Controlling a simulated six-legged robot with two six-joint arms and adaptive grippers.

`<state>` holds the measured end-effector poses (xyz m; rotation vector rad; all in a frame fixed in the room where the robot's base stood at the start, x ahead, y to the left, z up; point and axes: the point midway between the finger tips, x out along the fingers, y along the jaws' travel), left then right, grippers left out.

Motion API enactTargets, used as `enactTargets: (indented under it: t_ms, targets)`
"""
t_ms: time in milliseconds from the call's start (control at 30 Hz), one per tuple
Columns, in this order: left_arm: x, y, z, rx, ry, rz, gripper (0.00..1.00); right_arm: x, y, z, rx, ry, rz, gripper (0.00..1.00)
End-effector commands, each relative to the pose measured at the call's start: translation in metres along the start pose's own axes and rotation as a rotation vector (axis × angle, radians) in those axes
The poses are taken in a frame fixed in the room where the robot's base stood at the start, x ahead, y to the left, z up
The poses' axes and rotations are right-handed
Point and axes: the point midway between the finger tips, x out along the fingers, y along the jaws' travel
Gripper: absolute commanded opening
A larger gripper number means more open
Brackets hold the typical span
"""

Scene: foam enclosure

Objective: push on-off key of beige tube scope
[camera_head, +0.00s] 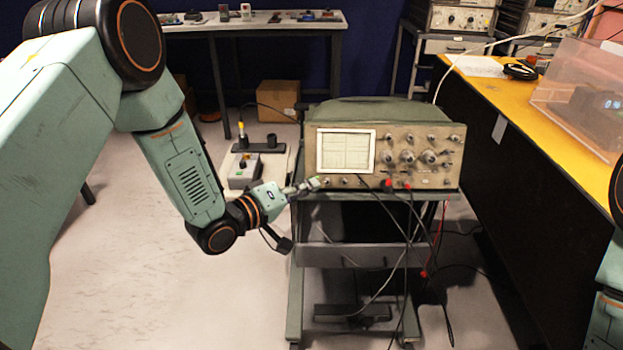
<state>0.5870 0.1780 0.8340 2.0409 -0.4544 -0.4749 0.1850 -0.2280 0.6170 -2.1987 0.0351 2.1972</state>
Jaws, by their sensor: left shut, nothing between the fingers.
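The beige tube scope (395,138) stands on a dark wheeled cart (297,255), its front with screen and knobs facing me. Its screen (345,151) shows a pale grid at the left of the panel. My left gripper (316,183) is shut and empty, with its tip at the lower left corner of the scope's front, just below the screen. I cannot tell whether it touches the panel. The tip covers part of the lower left corner, and the on-off key cannot be made out. Of my right arm only a part shows at the right edge; its gripper is out of view.
Red and black leads (407,187) hang from the scope's front to the floor. A yellow-topped bench (505,95) with a clear plastic box (585,95) stands at the right. A grey device (243,172) sits left of the cart. A cardboard box (279,100) is behind.

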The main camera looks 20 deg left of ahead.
Motion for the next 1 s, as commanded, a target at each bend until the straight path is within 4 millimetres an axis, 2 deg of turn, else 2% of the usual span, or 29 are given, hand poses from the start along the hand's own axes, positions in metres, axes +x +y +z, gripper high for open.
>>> enactTargets:
  t_ms: [167,700,1000]
  targets:
    - [-0.001,0.001,0.001,-0.001,-0.001,-0.001,0.0,-0.001,0.0,0.0,0.0,0.0,0.0,0.4]
    - [-0.033,0.024,0.024,-0.002,-0.002,-0.001,0.0,-0.026,0.0,0.0,0.0,0.0,0.0,0.4]
    - [-0.042,0.03,0.03,0.0,0.001,0.0,0.0,-0.031,0.0,0.0,0.0,0.0,0.0,0.4]
